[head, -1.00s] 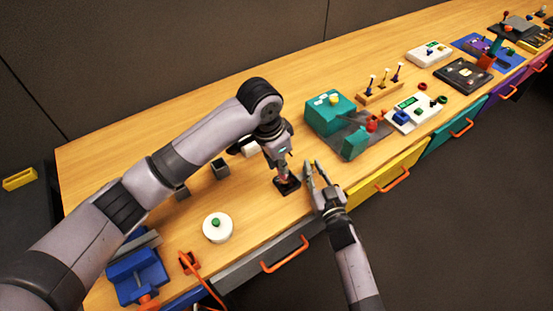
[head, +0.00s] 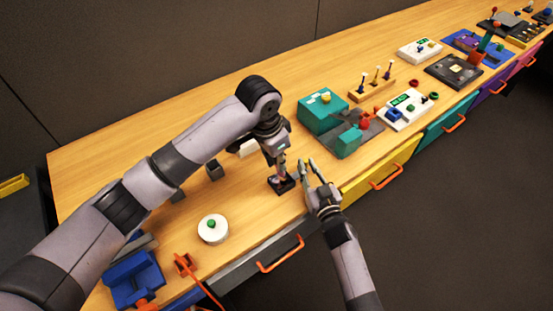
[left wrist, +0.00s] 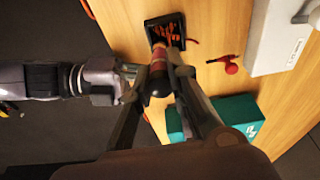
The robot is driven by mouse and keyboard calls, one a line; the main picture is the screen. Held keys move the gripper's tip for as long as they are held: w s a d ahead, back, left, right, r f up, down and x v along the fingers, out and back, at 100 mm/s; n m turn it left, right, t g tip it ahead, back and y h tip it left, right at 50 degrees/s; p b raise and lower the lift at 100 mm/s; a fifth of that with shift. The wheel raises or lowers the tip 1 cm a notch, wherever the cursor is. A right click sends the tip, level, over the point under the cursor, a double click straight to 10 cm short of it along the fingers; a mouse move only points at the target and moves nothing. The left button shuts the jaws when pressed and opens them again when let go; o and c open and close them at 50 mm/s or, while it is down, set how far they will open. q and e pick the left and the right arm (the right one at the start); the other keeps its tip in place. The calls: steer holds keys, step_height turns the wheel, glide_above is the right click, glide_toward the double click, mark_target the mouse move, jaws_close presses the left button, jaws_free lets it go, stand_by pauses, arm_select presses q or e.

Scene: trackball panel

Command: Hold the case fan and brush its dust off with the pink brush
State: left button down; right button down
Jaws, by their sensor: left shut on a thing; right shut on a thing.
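The case fan (head: 273,186) is a small dark square on the bench below my left gripper. In the left wrist view the case fan (left wrist: 177,20) shows a black frame with orange-red inside. My left gripper (head: 281,170) points down and is shut on the brush (left wrist: 159,57), a reddish-pink shaft standing over the fan. The bristle end overlaps the fan; contact is unclear. My right gripper (head: 306,163) is low beside the fan, on its right. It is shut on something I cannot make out. It also shows in the left wrist view (left wrist: 131,72), left of the brush.
A teal machine (head: 322,110) stands to the right of the grippers. A white disc with a green button (head: 212,232) and a blue vise (head: 135,280) are at the left. Orange drawer handles (head: 280,255) stick out along the front edge. The bench behind is mostly clear.

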arm_select(q)
steer(key=shift+w+d, duration=0.2)
steer(key=shift+d, duration=0.25)
steer(key=shift+w+a, duration=0.15)
steer(key=shift+w+a+f, duration=0.1)
steer(key=shift+w+a, duration=0.15)
steer(key=shift+w, duration=0.15)
steer(key=shift+w+a, duration=0.35)
steer(key=shift+w, duration=0.15)
steer(key=shift+s+a, duration=0.35)
steer(key=shift+a, duration=0.05)
